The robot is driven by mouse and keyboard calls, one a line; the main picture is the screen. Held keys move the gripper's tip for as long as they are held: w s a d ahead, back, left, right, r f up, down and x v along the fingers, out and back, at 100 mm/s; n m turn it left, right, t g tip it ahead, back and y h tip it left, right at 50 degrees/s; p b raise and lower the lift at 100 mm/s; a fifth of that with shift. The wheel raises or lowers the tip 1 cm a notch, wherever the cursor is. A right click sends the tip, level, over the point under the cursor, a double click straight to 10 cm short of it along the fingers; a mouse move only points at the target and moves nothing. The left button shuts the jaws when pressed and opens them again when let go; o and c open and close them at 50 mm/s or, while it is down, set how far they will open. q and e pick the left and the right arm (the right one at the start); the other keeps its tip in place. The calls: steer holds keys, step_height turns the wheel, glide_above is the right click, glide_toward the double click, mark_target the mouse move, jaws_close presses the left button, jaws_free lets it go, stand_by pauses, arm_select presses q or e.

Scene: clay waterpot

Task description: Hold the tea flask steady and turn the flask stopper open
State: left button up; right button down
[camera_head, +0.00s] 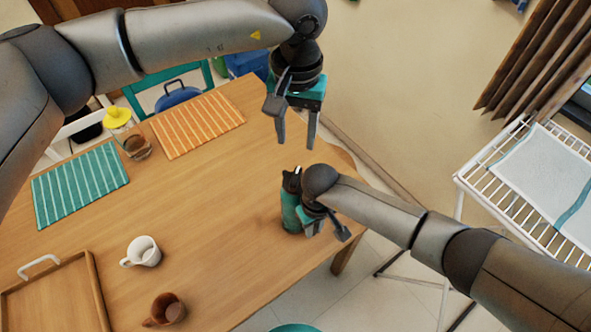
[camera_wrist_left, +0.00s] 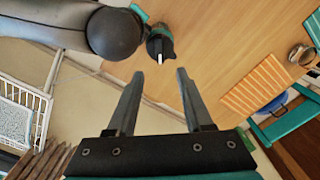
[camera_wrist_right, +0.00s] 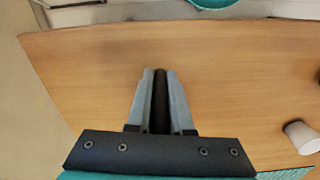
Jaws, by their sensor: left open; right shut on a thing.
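The tea flask (camera_head: 290,211) is teal and stands upright near the table's right edge. Its dark stopper (camera_head: 291,180) is on top; the left wrist view shows it from above (camera_wrist_left: 160,46), with a small white part. My right gripper (camera_head: 318,230) is low beside the flask, its arm covering part of it. In the right wrist view, its fingers (camera_wrist_right: 160,75) are closed on a narrow dark part (camera_wrist_right: 160,90), apparently of the flask. My left gripper (camera_head: 296,145) is open and empty above and beyond the flask, fingers pointing down.
The wooden table (camera_head: 215,190) is clear left of the flask. A white cup (camera_head: 145,251), brown mug (camera_head: 168,308), tray (camera_head: 94,290), yellow-lidded jar (camera_head: 136,146) and striped orange (camera_head: 197,124) and green (camera_head: 80,186) mats lie farther left. A drying rack (camera_head: 505,190) stands at right.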

mark_target(295, 176)
arm_select(q)
step_height(295, 176, down, 12)
steer(key=shift+f, duration=0.1)
stand_by(0.5)
jaws_close()
stand_by(0.3)
